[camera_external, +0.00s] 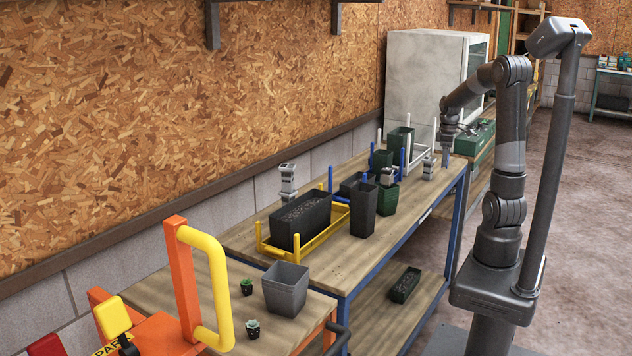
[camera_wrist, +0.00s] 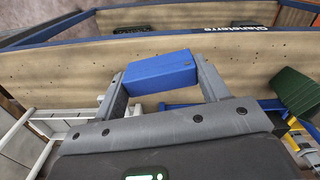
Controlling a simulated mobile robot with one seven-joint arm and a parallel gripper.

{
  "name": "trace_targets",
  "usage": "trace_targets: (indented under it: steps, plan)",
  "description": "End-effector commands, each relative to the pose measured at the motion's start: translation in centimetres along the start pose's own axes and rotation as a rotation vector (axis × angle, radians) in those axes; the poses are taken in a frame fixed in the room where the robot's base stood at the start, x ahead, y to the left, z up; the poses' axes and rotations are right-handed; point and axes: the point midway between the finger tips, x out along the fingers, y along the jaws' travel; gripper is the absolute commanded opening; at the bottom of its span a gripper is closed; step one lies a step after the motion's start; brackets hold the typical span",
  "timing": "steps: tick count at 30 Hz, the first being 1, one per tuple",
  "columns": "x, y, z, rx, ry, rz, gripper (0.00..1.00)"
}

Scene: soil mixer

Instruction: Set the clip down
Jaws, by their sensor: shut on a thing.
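My gripper (camera_external: 447,156) is at the far end of the workbench, close above its right edge. In the wrist view my gripper (camera_wrist: 162,75) is shut on a blue, box-shaped piece (camera_wrist: 160,73), which I take to be the clip. One grey finger is on each side of it. The wooden bench top (camera_wrist: 60,85) shows beyond and around it. I cannot tell whether the piece touches the bench. In the outside view the piece is too small or hidden to make out.
A white rack (camera_wrist: 35,125) stands at the left in the wrist view, and a dark green pot (camera_wrist: 295,88) at the right. In the outside view a yellow rack (camera_external: 322,240), a black planter (camera_external: 300,218) and a tall dark pot (camera_external: 363,210) crowd the bench. Its near end has free room.

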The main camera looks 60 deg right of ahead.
Motion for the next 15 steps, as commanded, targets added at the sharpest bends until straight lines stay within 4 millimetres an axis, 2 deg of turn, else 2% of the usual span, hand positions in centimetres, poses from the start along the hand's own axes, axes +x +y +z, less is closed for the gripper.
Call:
trace_targets:
  steps: [9,15]
  plan:
    - [-0.2,-5.3,-3.5,0.093,-0.001,0.003,0.46]
    - [-0.2,-8.1,-4.9,0.155,0.001,0.001,0.46]
